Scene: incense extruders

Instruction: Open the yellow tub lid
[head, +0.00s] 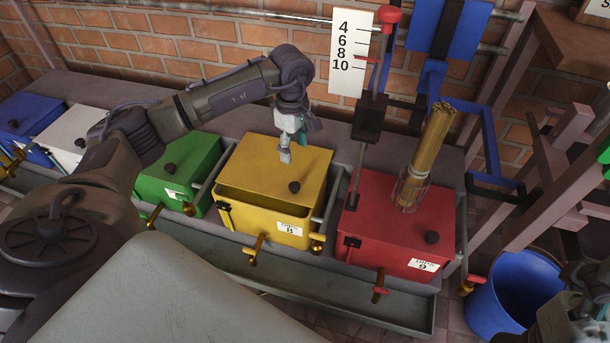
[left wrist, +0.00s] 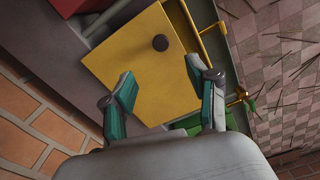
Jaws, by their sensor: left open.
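The yellow tub (head: 262,226) stands in the row between the green and red tubs. Its flat yellow lid (head: 262,158) carries a dark round knob (head: 294,187) near the front. A shadowed band shows between the lid's front edge and the tub's front wall. My left gripper (head: 287,152) is over the rear part of the lid, fingers down; contact is unclear. In the left wrist view its open, empty fingers (left wrist: 160,76) point toward the lid (left wrist: 125,62), with the knob (left wrist: 160,43) beyond the tips. My right arm shows only partly at the lower right edge; its fingers are unclear.
The red tub (head: 375,238) on the right bears a bundle of sticks (head: 432,143) and a vertical rod. The green tub (head: 158,187) is on the left. Taps and a trough (head: 365,313) run along the front; a brick wall stands behind. A blue bucket (head: 490,310) is lower right.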

